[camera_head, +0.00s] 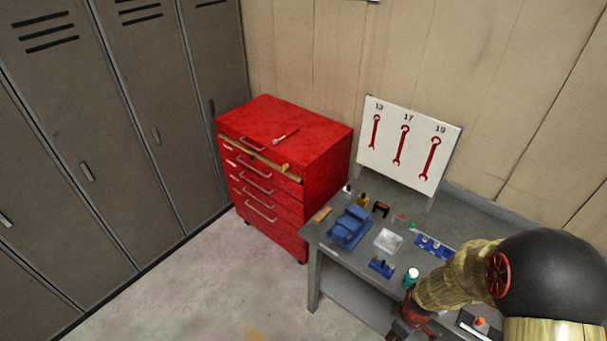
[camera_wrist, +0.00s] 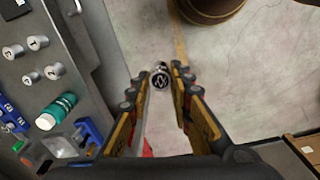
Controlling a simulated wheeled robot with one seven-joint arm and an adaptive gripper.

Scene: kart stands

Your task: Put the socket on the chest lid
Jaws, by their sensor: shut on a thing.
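In the head view my gripper (camera_head: 402,327) is low at the bench's front edge, partly cut off by the frame, and the socket cannot be made out there. The red tool chest's lid (camera_head: 310,125) is flat and stands far to the left of my gripper. A wrench (camera_head: 286,136) lies on the lid.
The grey bench (camera_head: 328,250) carries a blue vise (camera_head: 348,228), a white tray (camera_head: 388,241) and small parts. A wrench board (camera_head: 408,145) is behind. Lockers line the left; the floor between is clear.

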